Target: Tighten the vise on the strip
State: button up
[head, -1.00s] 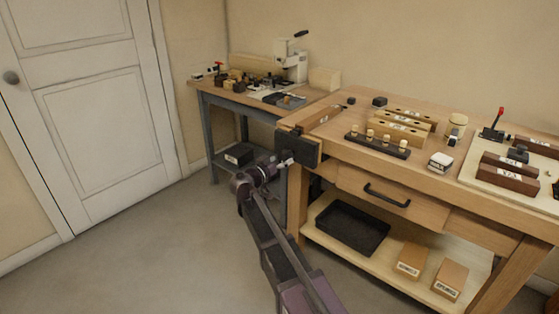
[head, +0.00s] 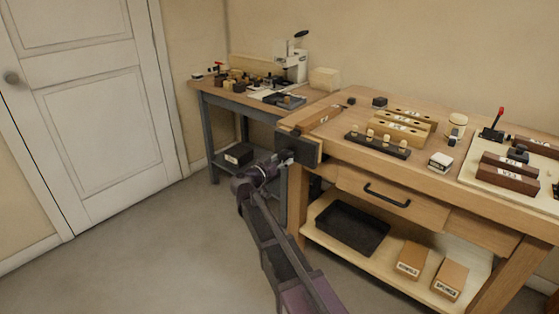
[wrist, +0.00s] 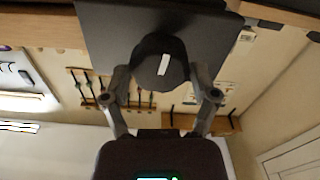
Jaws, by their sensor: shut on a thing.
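The vise (head: 299,147) is at the left front corner of the wooden bench, with a dark front plate and a wooden jaw behind it. In the wrist view its dark plate (wrist: 110,38) fills the top middle. A round black knob (wrist: 150,50) with a white mark stands out from the plate. My gripper (head: 283,158) is at the front of the vise; in the wrist view its fingers (wrist: 160,80) are shut on the knob, one on each side. A brown wooden strip (head: 322,115) shows at the bench top by the vise; its lower part is hidden.
The bench top holds a black rack with pegs (head: 377,145), wooden blocks (head: 400,128) and a pale board at right. Below are a drawer handle (head: 386,196) and a black tray (head: 345,227). A side table (head: 240,93) stands behind left. Floor at left is clear.

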jog(key=shift+w+m, duration=0.15)
jog(key=shift+m, duration=2.35)
jog(key=o, duration=0.9)
